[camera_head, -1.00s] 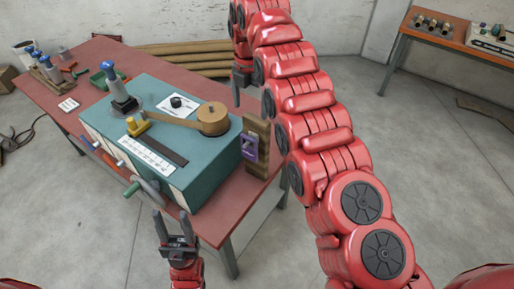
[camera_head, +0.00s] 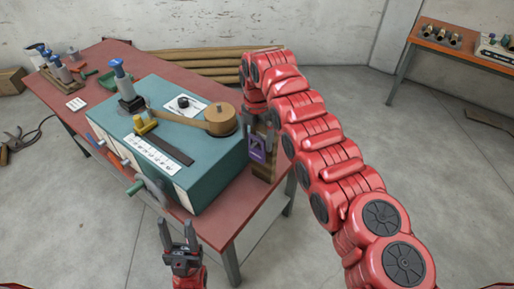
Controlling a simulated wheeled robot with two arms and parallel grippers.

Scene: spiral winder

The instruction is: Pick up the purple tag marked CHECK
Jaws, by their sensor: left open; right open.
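The purple tag (camera_head: 257,152) hangs upright on a wooden board (camera_head: 262,172) at the right end of the teal winder box (camera_head: 205,180). A pale mark shows on the tag, but its wording is too small to read. My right gripper (camera_head: 257,136) is open and points down at the tag's upper part. Its fingers partly cover the tag and board, and I cannot tell whether they touch it. My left gripper (camera_head: 178,232) is open and empty, in front of the table's near edge, well away from the tag.
The teal box stands on a red table (camera_head: 215,227). A crank handle (camera_head: 137,187) sticks out at the front. Another bench (camera_head: 455,45) stands far right.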

